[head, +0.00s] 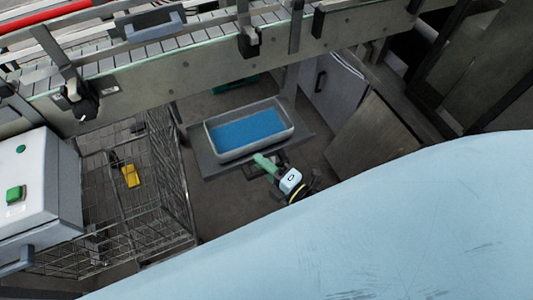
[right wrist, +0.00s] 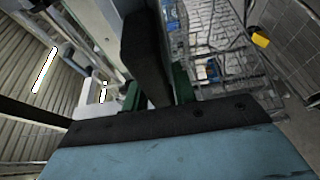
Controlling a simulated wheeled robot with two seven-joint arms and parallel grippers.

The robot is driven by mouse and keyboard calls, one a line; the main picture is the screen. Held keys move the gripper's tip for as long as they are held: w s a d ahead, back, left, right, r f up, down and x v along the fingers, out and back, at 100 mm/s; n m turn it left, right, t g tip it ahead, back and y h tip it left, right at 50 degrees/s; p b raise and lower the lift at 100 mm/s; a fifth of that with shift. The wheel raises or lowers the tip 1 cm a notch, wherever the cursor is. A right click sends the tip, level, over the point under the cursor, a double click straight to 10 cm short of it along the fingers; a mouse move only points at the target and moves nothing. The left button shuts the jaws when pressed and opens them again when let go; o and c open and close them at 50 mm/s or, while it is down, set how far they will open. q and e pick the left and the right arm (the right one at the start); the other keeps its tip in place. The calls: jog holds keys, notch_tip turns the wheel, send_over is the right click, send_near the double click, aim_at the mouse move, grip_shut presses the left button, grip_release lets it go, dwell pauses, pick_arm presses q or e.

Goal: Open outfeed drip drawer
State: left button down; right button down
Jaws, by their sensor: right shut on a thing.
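The drip drawer (head: 206,166) is a flat grey platform low under the conveyor, carrying a pale grey basin (head: 292,132) with a blue inside. It stands out from beneath the conveyor side in the head view. My right gripper (head: 264,162) is at the drawer's near edge, its green fingers around a dark handle. In the right wrist view the gripper (right wrist: 158,92) has a dark bar (right wrist: 145,50) between its green fingers. The exact grip contact is partly hidden by the gripper. My left gripper is not in view.
The conveyor (head: 190,75) runs above and behind the drawer. A wire cage (head: 165,200) holding a yellow item (head: 131,175) stands at left, beside a white box with a green button (head: 15,194). A grey cabinet (head: 332,92) is at right. Some floor in front of the drawer is clear.

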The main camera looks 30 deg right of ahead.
jog(key=shift+s, duration=0.15)
jog(key=c, duration=1.3)
grip_release()
jog(key=b+v, duration=0.1)
jog(key=v, duration=1.2)
jog(key=shift+s+d, duration=0.2)
